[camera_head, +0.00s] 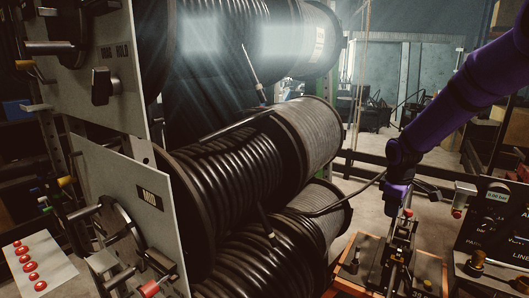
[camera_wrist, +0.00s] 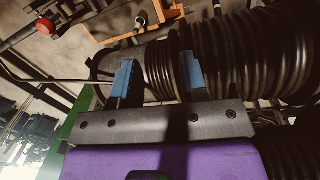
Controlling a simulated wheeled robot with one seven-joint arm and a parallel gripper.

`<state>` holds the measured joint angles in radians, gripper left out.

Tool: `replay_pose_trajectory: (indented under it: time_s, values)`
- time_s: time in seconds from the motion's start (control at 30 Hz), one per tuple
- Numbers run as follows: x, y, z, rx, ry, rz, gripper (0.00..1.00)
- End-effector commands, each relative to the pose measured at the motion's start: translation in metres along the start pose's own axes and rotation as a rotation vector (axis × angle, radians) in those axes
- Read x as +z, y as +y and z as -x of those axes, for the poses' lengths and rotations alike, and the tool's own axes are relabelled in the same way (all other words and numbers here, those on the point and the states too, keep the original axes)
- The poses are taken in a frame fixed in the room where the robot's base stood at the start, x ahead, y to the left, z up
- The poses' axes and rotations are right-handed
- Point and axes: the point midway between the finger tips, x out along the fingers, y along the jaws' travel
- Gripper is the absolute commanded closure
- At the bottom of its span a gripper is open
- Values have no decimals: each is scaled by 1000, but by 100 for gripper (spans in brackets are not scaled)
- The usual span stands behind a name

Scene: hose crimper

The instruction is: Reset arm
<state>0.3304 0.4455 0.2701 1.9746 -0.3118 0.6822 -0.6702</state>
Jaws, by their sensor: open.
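My purple arm reaches in from the upper right in the head view. A black hose reel (camera_wrist: 240,65) shows behind the fingers. I cannot tell from the head view how far the fingertips are from the device below.
Large reels of black hose (camera_head: 230,165) fill the middle and left. A grey plate with handles (camera_head: 125,215) stands at their left. A panel with red buttons (camera_head: 33,265) is at lower left. A dark control panel (camera_head: 495,225) with a gauge stands at right.

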Motion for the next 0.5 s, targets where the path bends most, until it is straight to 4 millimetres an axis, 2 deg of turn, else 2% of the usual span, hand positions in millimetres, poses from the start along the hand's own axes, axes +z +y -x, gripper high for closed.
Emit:
replay_pose_trajectory:
  time_s: [0.03,0.1,0.3,0.5]
  values:
    - [3,-7,20,21,4,-24,60]
    - [9,-18,44,41,7,-64,60]
    - [29,-52,103,91,28,-182,60]
    - [52,-91,154,131,70,-305,60]
